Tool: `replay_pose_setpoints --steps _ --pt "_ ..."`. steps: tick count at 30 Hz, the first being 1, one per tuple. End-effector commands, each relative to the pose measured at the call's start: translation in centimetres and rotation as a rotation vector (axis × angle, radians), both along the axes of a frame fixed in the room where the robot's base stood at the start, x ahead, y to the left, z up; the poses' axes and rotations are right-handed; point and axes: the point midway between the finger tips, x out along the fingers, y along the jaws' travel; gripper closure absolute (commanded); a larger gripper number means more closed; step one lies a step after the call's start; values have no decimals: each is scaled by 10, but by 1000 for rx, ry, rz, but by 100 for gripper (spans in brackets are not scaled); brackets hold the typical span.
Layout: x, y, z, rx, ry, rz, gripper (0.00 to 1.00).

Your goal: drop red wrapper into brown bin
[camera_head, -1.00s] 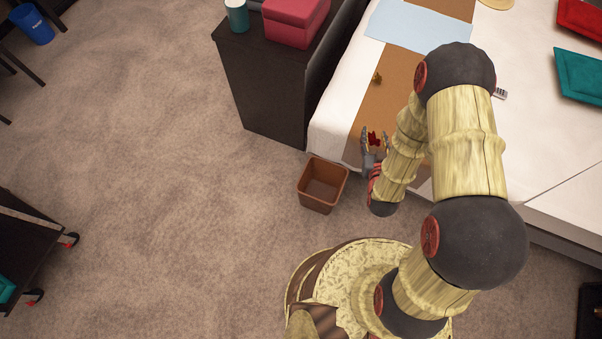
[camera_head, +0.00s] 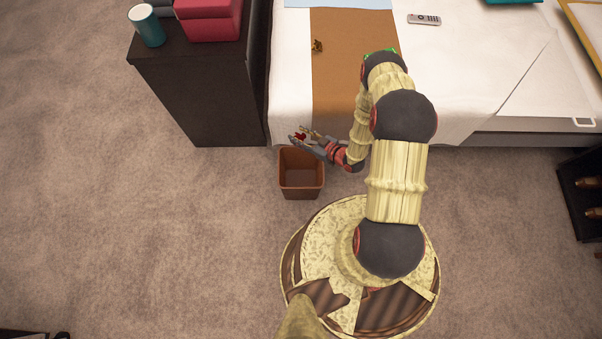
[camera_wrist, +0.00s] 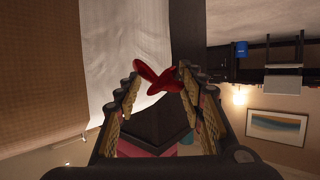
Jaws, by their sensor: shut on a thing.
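The red wrapper (camera_head: 301,135) is a small crumpled piece between the fingertips of my gripper (camera_head: 299,138). In the wrist view the wrapper (camera_wrist: 152,75) shows with its ends sticking out between the fingertips. My gripper (camera_wrist: 160,76) is shut on it. In the head view the gripper points left and appears at the far rim of the brown bin (camera_head: 301,182); its exact height above the bin I cannot tell. The bin stands upright on the carpet and looks empty, with part of its far rim hidden by my gripper. The bin is not visible in the wrist view.
A bed (camera_head: 465,90) with a brown runner (camera_head: 355,85) lies behind the bin. A dark cabinet (camera_head: 195,100) with a teal cup (camera_head: 147,27) and red box (camera_head: 208,20) stands at left. A remote (camera_head: 424,19) lies on the bed. Carpet (camera_head: 150,230) is clear left of the bin.

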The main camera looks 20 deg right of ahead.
Motion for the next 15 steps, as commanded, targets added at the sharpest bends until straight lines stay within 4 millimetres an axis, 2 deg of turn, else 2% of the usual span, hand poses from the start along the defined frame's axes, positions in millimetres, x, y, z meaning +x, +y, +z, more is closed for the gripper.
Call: replay_pose_setpoints --steps 1,6,9,15 --pt "-7 -3 -23 2 2 26 68" --pt "-28 -3 -65 1 1 114 68" --pt "-35 -3 -77 0 0 142 68" --pt "-40 -2 -88 0 -1 161 68"
